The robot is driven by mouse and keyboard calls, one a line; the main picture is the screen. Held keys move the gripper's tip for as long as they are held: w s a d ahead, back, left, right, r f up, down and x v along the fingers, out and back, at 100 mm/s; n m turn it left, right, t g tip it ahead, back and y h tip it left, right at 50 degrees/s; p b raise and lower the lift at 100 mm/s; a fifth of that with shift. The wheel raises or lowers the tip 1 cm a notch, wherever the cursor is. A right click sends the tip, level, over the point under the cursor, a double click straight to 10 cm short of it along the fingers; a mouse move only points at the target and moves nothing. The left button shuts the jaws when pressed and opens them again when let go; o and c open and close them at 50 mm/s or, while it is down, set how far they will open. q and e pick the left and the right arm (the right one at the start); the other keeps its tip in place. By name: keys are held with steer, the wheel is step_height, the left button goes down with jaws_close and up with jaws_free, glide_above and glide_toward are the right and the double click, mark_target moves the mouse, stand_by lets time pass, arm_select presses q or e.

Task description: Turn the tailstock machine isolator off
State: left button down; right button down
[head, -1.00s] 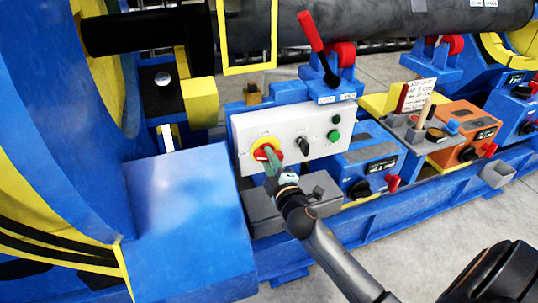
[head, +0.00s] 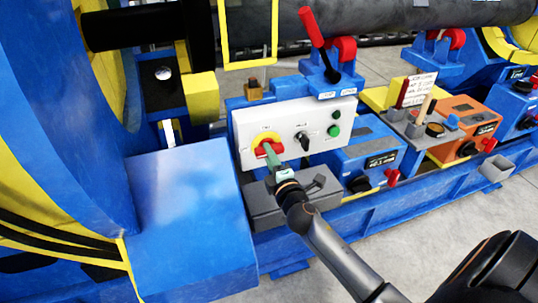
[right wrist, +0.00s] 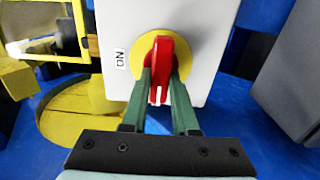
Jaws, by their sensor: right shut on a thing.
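The isolator is a red rotary handle on a yellow disc (head: 262,136), at the left of a white control panel (head: 291,117) in the head view. In the right wrist view the red handle (right wrist: 171,60) stands in front of its yellow disc, with an ON label (right wrist: 120,59) beside the disc. My right gripper (head: 270,153) has its green fingers on either side of the handle, shut on it; they hide part of it in the head view. My left gripper is not in view.
A black selector knob (head: 301,137) and a green button (head: 334,131) sit right of the isolator on the panel. A grey box (head: 320,196) lies below. A red-handled lever (head: 312,28) rises above, and a large blue housing (head: 190,220) stands close at left.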

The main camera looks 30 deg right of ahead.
steer(key=c, duration=0.7)
jaws_free()
steer(key=v, duration=1.2)
steer(key=shift+s+b, duration=0.3)
steer(key=shift+b, duration=0.1)
